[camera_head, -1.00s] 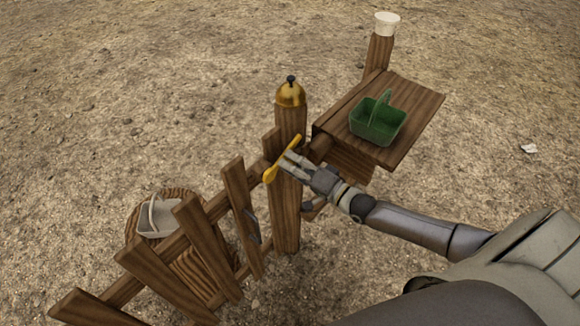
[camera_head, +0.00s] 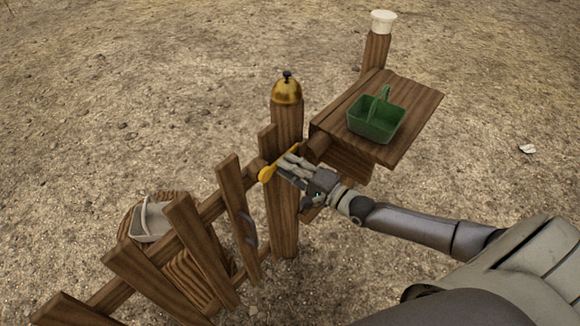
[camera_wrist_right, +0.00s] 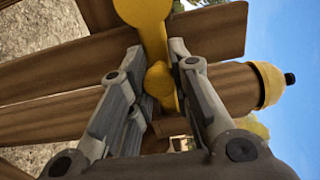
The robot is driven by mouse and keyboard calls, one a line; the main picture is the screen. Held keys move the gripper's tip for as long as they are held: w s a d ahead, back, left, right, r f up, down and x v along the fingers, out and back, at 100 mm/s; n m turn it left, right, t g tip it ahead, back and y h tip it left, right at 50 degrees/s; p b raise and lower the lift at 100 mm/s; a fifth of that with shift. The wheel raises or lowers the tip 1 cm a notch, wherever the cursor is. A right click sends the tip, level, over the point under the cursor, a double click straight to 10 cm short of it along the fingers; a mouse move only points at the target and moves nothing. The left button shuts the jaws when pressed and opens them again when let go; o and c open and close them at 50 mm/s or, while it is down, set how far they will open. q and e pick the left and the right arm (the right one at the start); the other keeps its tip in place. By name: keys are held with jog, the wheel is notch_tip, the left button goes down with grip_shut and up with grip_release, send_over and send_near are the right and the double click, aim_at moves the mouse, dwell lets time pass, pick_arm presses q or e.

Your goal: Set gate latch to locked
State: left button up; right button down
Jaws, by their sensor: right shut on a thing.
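The yellow gate latch (camera_head: 266,174) sits at the top of the wooden gate (camera_head: 205,240), beside the gate post (camera_head: 285,200). It lies at a slant, its rounded end at the lower left. My right gripper (camera_head: 288,166) is shut on the latch from the right. In the right wrist view, the latch's yellow round end (camera_wrist_right: 144,10) is at the top, and its bar passes between the two fingers of the gripper (camera_wrist_right: 158,75). The fingers hide part of the latch. My left gripper is not in view.
A wooden shelf (camera_head: 415,108) holding a green basket (camera_head: 375,118) is at the right. A post with a white cap (camera_head: 383,20) stands behind it. A grey-white basket (camera_head: 148,222) sits behind the gate. Open ground lies around.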

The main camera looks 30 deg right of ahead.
jog(key=shift+f, duration=0.1)
jog(key=c, duration=1.3)
grip_release()
jog(key=shift+o, duration=0.2)
jog(key=shift+s, duration=0.1)
jog(key=v, duration=1.2)
